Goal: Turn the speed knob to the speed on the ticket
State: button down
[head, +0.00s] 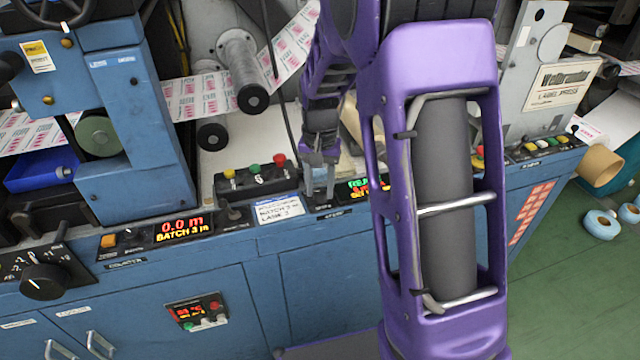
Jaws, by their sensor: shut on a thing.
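My gripper (319,190) reaches down to the blue control panel in the middle of the head view. Its fingers are closed at the panel, on what appears to be the speed knob. The knob is almost wholly hidden by the fingers, so its pointer and setting cannot be read. The ticket (278,208), a white card with handwritten lines, lies on the panel just left of the gripper. Its lower lines seem to read batch 3 m and lane 2; the top line is too small to read. A lit display (358,188) right of the gripper is partly covered by my purple arm.
A pushbutton box (256,180) with yellow, green and red buttons stands behind the ticket. A counter display (182,228) reads 0.0 m and batch 3 m. A large black dial (45,281) is at far left. More buttons (530,146) line the panel's right end.

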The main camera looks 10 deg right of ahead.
aim_at(320, 191)
jog(key=shift+n, duration=0.5)
jog(key=shift+c, duration=2.3)
grip_release()
jog(key=shift+r, duration=0.1)
notch_tip(320, 191, up, 17)
jog(key=p, duration=0.3)
jog(key=shift+r, duration=0.15)
